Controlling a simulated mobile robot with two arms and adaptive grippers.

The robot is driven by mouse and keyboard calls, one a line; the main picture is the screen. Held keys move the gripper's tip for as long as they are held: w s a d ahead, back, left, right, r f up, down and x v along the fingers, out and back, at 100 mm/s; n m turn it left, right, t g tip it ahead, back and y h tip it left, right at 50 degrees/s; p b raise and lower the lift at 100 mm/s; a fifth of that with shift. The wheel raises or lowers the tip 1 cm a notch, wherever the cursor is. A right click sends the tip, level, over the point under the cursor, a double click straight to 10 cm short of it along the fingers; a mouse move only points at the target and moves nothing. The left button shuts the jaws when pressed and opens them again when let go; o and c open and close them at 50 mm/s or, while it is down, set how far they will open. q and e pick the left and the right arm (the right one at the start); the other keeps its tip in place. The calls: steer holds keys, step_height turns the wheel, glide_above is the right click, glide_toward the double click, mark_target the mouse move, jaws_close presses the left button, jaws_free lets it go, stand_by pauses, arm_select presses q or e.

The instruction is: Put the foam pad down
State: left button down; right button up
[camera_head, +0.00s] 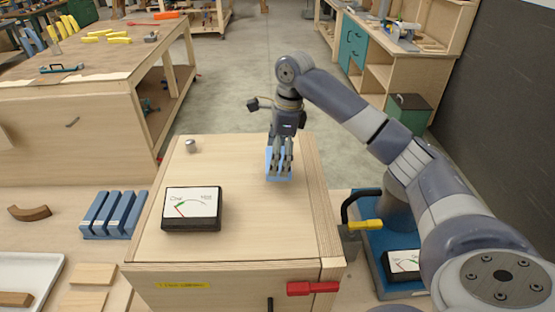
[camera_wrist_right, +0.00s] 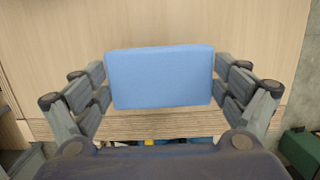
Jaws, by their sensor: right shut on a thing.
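The blue foam pad (camera_wrist_right: 160,78) is a rectangular block between the fingers of my right gripper (camera_wrist_right: 160,92) in the right wrist view. The fingers press on its left and right sides. In the head view my right gripper (camera_head: 280,168) points down over the far right part of a pale wooden box top (camera_head: 245,235). I cannot tell whether the pad touches the wood. My left gripper is not in view.
A black box with a dial face (camera_head: 191,208) and a small metal knob (camera_head: 191,146) stand on the wooden top. A red-handled clamp (camera_head: 312,288) is at its front edge. Blue blocks (camera_head: 113,212) lie to the left. The top is clear between the dial box and my gripper.

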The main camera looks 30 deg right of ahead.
step_height(320, 180, down, 2)
steer(key=shift+f+p, duration=0.15)
steer(key=shift+p, duration=0.4)
steer(key=shift+f, duration=0.45)
steer(key=o, duration=0.7)
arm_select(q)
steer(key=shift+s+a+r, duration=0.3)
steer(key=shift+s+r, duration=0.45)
arm_select(e)
steer(key=shift+o, duration=0.2)
